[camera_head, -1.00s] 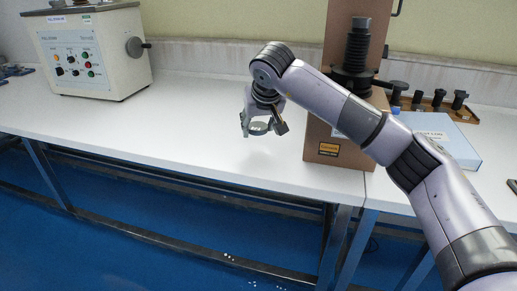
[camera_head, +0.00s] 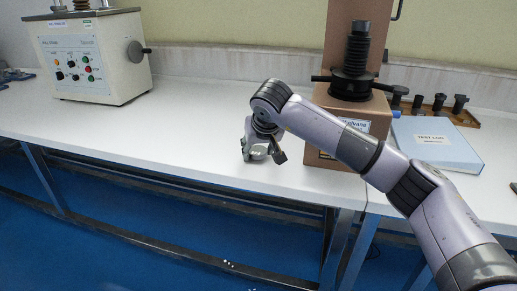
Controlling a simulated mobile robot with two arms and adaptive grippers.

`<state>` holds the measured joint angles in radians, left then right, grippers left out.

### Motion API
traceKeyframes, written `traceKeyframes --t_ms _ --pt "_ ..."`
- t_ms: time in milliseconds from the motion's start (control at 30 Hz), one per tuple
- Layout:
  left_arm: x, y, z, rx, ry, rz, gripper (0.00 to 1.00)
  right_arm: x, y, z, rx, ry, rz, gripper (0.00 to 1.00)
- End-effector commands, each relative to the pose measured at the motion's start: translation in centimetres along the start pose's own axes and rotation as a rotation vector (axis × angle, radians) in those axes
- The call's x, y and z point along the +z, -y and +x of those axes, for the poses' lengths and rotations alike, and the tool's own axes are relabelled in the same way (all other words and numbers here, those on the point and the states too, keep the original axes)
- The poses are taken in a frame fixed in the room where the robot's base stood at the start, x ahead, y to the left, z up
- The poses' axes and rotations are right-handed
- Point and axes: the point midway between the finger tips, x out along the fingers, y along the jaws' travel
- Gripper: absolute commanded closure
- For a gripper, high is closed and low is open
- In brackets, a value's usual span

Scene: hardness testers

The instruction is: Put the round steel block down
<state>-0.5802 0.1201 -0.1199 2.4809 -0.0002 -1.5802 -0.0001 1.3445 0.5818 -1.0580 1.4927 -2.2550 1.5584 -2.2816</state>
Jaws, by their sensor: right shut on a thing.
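My right gripper (camera_head: 262,154) points down at the white bench top (camera_head: 180,130), left of the brown tester. It is shut on the round steel block (camera_head: 259,152), of which only a small grey part shows between the fingers. The gripper is low, close to the bench surface near its front edge. I cannot tell whether the block touches the bench. My left gripper is not in view.
A brown hardness tester (camera_head: 325,149) stands just right of the gripper. A light blue test log book (camera_head: 436,146) and a wooden rack (camera_head: 440,111) of dark parts lie further right. A cream tester (camera_head: 90,58) stands at the back left. The bench between the testers is clear.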

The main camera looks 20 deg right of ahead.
Motion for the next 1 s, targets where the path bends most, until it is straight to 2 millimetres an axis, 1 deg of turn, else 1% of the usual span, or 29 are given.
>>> traceKeyframes --t_ms 267,300,567,600,867,1000 --pt "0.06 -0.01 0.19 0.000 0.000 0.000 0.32 0.51 -0.04 0.68 0.002 0.005 -0.001 0.93" --pt "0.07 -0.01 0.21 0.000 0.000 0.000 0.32 0.65 -0.06 0.80 0.003 0.008 -0.002 0.53" --pt "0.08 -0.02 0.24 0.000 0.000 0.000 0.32 0.91 -0.03 0.98 0.004 0.015 -0.004 0.36" --pt "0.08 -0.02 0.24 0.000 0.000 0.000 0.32 0.93 -0.02 0.98 0.004 0.016 -0.005 0.34" --pt "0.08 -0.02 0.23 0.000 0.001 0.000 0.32 0.82 -0.01 0.89 0.004 0.013 -0.004 0.34" --pt "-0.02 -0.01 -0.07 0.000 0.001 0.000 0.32 0.28 0.05 0.16 0.002 0.009 -0.003 0.34"
